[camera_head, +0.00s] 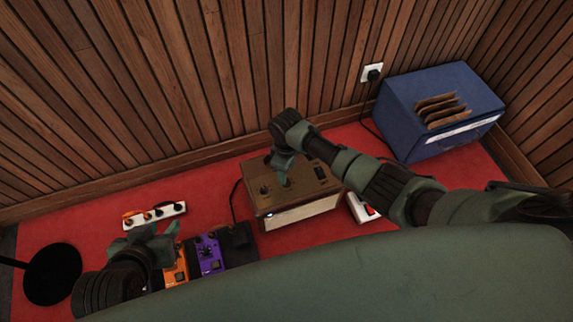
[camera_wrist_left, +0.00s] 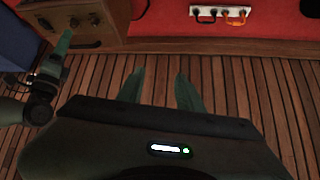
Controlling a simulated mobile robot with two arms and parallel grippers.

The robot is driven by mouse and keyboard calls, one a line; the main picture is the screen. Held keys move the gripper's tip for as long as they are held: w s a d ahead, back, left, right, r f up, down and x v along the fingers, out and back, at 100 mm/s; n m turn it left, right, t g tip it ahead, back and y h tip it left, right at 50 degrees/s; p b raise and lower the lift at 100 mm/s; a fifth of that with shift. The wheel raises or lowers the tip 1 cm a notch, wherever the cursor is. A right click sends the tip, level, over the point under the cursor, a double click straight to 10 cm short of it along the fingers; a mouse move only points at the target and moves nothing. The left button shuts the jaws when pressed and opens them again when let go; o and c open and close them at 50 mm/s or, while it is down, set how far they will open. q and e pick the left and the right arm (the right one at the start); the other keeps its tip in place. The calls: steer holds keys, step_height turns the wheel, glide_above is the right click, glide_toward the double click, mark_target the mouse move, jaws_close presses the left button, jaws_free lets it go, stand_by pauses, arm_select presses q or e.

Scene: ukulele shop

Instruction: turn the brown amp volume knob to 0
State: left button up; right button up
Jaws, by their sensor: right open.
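The brown amp (camera_head: 300,205) stands on the red floor in the middle of the head view, with its top panel facing up. A small dark knob (camera_head: 264,190) shows at the panel's left. My right gripper (camera_head: 283,174) is over the panel's middle, pointing down; it hides part of the panel. It is open, but whether a knob lies between its fingers I cannot tell. In the left wrist view the amp (camera_wrist_left: 105,12) is at the upper left. My left gripper (camera_head: 163,243) is open and empty, by the pedals; its spread fingers show in the wrist view (camera_wrist_left: 158,88).
Orange (camera_head: 178,268) and purple (camera_head: 209,253) pedals lie left of the amp. A white power strip (camera_head: 155,215) lies behind them. A slatted wall (camera_head: 200,80) is behind.

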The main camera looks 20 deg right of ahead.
arm_select(q)
steer(key=shift+s+a+f+g+p, duration=0.1)
steer(key=shift+s+a+f+g, duration=0.2)
steer(key=shift+s, duration=0.4)
steer(key=shift+s+a+f+g+p, duration=0.15)
steer(key=shift+s+f+g, duration=0.25)
steer(key=shift+s, duration=0.25)
steer(key=shift+s+a+f+g+p, duration=0.1)
steer(key=shift+s+a+f+g, duration=0.25)
steer(key=shift+s, duration=0.35)
arm_select(e)
steer(key=shift+r, duration=0.85)
arm_select(q)
steer(key=shift+d+r, duration=0.15)
